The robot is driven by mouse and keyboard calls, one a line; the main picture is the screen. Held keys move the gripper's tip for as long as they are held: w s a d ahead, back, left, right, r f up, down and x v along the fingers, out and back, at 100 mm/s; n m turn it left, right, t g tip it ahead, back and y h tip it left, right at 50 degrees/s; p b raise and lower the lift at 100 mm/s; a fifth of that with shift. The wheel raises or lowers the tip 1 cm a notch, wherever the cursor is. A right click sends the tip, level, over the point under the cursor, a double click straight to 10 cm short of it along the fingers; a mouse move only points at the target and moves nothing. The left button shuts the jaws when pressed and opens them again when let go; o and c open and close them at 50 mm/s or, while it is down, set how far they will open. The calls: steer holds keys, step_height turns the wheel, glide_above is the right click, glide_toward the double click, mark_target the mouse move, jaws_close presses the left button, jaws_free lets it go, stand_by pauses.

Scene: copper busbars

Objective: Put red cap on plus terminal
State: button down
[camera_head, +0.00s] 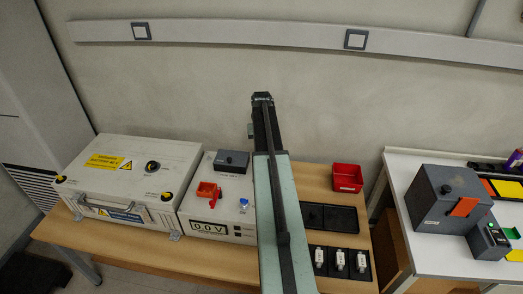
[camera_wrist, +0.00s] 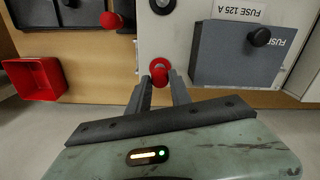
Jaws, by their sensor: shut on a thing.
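In the wrist view my gripper (camera_wrist: 160,82) is shut on the red cap (camera_wrist: 160,81), a small rounded red piece between the two fingertips. Just beyond it, a red ring (camera_wrist: 160,63) with a pale centre shows on the edge of a white panel (camera_wrist: 180,35); it looks like the plus terminal. The cap overlaps the ring in this view, and I cannot tell whether they touch. A dark-ringed round fitting (camera_wrist: 162,4) sits higher on the same panel. In the head view my arm hides the fingertips, the cap and the ring.
A grey fuse cover (camera_wrist: 240,55) with a black knob stands right of the gripper in the wrist view. A red knob (camera_wrist: 110,20) and a red bin (camera_wrist: 35,88) lie left. The head view shows the voltage box (camera_head: 192,222), a battery case (camera_head: 120,165) and a black tray (camera_head: 340,222).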

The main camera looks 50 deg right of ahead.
steer(key=shift+f+b, duration=1.05)
steer(key=shift+f, duration=0.3)
steer(key=shift+f, duration=0.25)
steer(key=c, duration=1.1)
jaws_free()
step_height(320, 180, up, 6)
steer(key=p, duration=0.6)
steer(key=shift+r, duration=0.2)
steer(key=shift+f, duration=0.15)
